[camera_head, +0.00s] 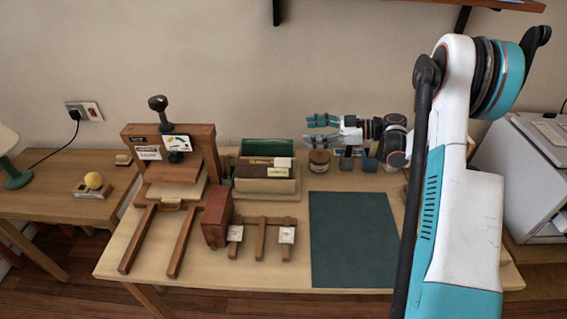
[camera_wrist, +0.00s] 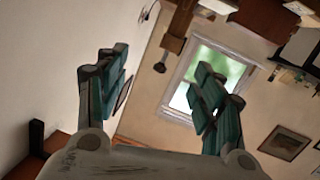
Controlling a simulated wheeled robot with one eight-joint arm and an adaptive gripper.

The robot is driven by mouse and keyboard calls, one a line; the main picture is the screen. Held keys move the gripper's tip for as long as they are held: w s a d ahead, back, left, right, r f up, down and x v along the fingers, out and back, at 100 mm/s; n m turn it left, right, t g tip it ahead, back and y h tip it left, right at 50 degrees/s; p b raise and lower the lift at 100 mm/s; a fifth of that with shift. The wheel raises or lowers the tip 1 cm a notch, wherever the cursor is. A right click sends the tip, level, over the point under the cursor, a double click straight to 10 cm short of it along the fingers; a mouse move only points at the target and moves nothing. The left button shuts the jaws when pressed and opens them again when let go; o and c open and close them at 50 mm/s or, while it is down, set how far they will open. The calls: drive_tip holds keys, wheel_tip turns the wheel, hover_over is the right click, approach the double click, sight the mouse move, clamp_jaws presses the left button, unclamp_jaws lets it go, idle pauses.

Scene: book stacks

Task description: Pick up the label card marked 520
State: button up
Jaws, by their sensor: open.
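My gripper (camera_head: 312,128) is open and empty, pointing left above the back of the table, behind and to the right of the rack. In the wrist view its two teal fingers (camera_wrist: 160,78) stand wide apart with nothing between them. No card is clear in that view.
A wooden press (camera_head: 175,152) stands at the left, with a red-brown block (camera_head: 216,216) beside the rack. A box of books or cards (camera_head: 266,167) stands behind it. A dark green mat (camera_head: 352,240) lies bare at the right. Small jars and blocks (camera_head: 347,161) stand under the gripper.

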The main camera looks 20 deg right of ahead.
drive_tip(key=s+d+f+g, duration=0.2)
drive_tip(key=s+d+f, duration=0.15)
drive_tip(key=f, duration=0.45)
drive_tip(key=b, duration=0.2)
approach(284, 162)
drive_tip(key=w+a+f, duration=0.2)
drive_tip(key=a+f, duration=0.1)
drive_tip(key=a, duration=0.1)
drive_tip(key=shift+g, duration=0.3)
drive_tip(key=shift+w+a+r+b, duration=0.1)
drive_tip(key=shift+w+a+b, duration=0.25)
drive_tip(key=shift+a, duration=0.6)
drive_tip(key=shift+w+a+f+b, duration=0.15)
drive_tip(key=shift+a+b, duration=0.35)
drive_tip(key=shift+a, duration=0.4)
drive_tip(key=shift+w+a+r+b, duration=0.2)
drive_tip(key=shift+a+b, duration=0.25)
drive_tip(key=shift+a, duration=0.5)
drive_tip(key=c, duration=0.8)
